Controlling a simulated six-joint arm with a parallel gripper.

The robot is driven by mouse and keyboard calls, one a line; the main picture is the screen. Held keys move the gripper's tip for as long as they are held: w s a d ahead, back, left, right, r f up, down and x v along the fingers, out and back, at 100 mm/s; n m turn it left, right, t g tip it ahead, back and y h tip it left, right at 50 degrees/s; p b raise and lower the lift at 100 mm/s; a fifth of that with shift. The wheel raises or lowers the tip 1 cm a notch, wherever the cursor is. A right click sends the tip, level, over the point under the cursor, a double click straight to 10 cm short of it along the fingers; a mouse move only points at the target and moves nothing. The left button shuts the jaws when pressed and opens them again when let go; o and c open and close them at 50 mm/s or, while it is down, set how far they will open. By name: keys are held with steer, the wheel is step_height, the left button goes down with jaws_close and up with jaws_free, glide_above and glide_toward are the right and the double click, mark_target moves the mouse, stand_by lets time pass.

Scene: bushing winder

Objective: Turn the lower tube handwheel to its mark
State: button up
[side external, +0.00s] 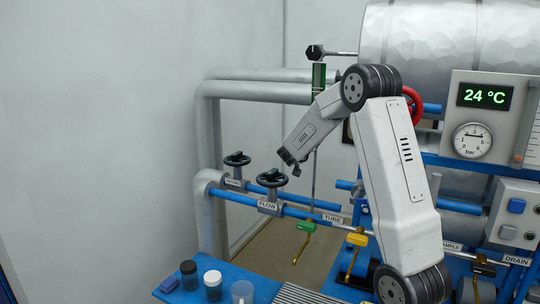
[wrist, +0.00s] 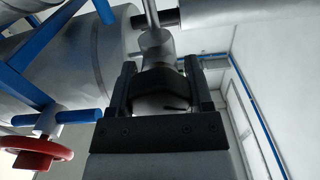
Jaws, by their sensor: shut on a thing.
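In the wrist view, my gripper (wrist: 160,72) is shut on a dark faceted handwheel (wrist: 155,86), one finger on each side. A grey metal fitting and stem (wrist: 156,42) run up behind it. A light area with a thin dark line shows between the fingers below the wheel; I cannot tell if it is the mark. In the side view, an upright tube (side external: 318,76) with green in it has a black knob (side external: 315,52) at its top.
A red handwheel (wrist: 35,152) sits on a blue pipe at the left of the wrist view. The big silver vessel (side external: 455,35) is behind my arm. Two black handwheels (side external: 272,179) (side external: 237,159) stand on lower pipes. Bottles (side external: 213,285) stand on the blue bench.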

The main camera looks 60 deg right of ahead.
steer(key=shift+m, duration=1.2)
steer(key=o, duration=1.3)
steer(key=shift+c, duration=0.2)
steer(key=shift+a, duration=0.1)
steer(key=a, duration=0.7)
steer(key=shift+a, duration=0.35)
